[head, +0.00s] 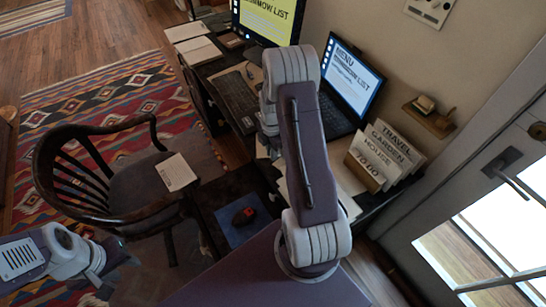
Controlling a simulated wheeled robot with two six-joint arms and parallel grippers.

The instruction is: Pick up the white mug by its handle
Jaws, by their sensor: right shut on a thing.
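I cannot make out a white mug in the head view. My right arm reaches up over the desk (237,120) and covers part of it. Only a bit of its wrist shows at the arm's left edge. The right gripper's fingers are hidden behind the arm, along with anything in them.
On the desk are a monitor (266,20), a keyboard (236,98), a laptop (350,80) and a card holder (384,157). A wooden chair (135,185) stands left. A door (470,205) is at right.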

